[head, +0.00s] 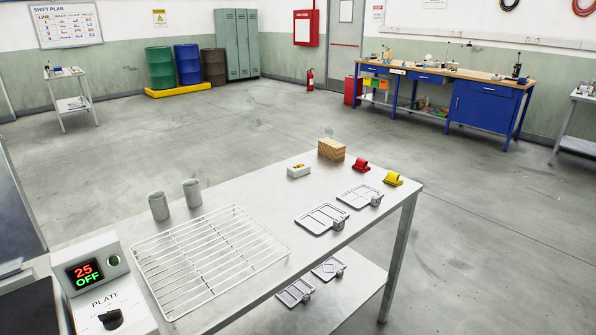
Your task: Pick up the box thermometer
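Neither of my grippers shows in the head view.
On the table are a wire rack (208,262), two grey cups (158,206), several flat metal moulds (321,219), a red piece (361,165) and a yellow piece (393,179). A plate controller (100,285) reading "25 OFF" stands front left.

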